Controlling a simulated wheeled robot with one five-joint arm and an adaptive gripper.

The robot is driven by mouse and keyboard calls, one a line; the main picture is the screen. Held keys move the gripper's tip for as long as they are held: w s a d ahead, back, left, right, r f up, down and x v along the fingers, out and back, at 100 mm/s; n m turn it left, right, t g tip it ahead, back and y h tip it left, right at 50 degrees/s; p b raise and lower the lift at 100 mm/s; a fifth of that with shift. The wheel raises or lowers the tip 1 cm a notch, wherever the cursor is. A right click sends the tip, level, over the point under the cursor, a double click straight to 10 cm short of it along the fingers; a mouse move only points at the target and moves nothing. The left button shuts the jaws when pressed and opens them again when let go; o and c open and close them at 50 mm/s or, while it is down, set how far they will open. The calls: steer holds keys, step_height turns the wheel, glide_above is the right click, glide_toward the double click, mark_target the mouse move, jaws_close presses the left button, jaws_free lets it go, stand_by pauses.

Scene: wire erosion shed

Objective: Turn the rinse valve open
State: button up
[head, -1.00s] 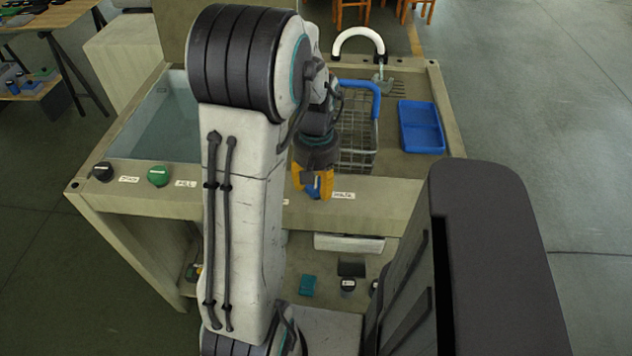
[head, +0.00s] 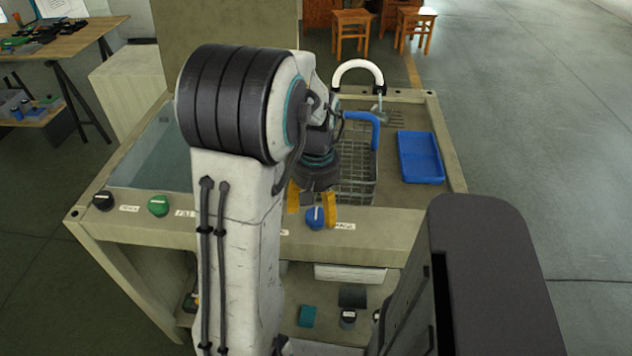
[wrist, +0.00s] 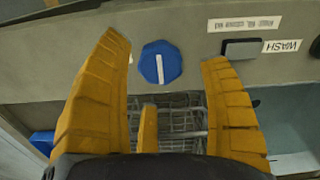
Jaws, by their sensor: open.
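A round blue knob (head: 314,217) sits on the front ledge of the sink bench. It also shows in the wrist view (wrist: 160,62), with a white pointer line upright in the picture. My gripper (head: 311,205) has orange fingers spread wide, one to each side of the knob in the head view. In the wrist view my gripper (wrist: 165,52) is empty; the knob lies between the tips with gaps on both sides. A label (head: 345,226) right of the knob is too small to read in the head view.
A green knob (head: 158,205) and a black knob (head: 103,200) sit further left on the ledge. In the wrist view a grey block (wrist: 241,48) stands beside a WASH label (wrist: 282,46). Behind are a wire basket (head: 358,182) and a blue tray (head: 420,157).

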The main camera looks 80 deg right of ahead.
mark_target(314, 219)
step_height(314, 219, up, 9)
stand_by(0.5)
stand_by(0.8)
steer(key=f+m, duration=0.1)
steer(key=f, duration=0.1)
steer(key=a+f+m, duration=0.1)
steer(key=shift+w+a+f+m, duration=0.1)
steer(key=shift+a+f+m, duration=0.1)
steer(key=shift+f+m, duration=0.2)
steer(key=w+a+n, duration=0.5)
steer(key=w+a, duration=0.7)
steer(key=w+a+r+n+t, duration=0.1)
steer(key=w+a+n, duration=0.2)
steer(key=a, duration=0.3)
steer(key=w+a+r+n+t+p, duration=0.1)
steer(key=w+a+r+n, duration=0.1)
steer(key=a+n, duration=0.3)
steer(key=w+a+r+n+t, duration=0.1)
steer(key=w+a+n, duration=0.3)
steer(key=a, duration=0.5)
steer(key=shift+a+r+n+p, duration=0.25)
steer(key=shift+r+n+p, duration=0.15)
steer(key=shift+n, duration=0.1)
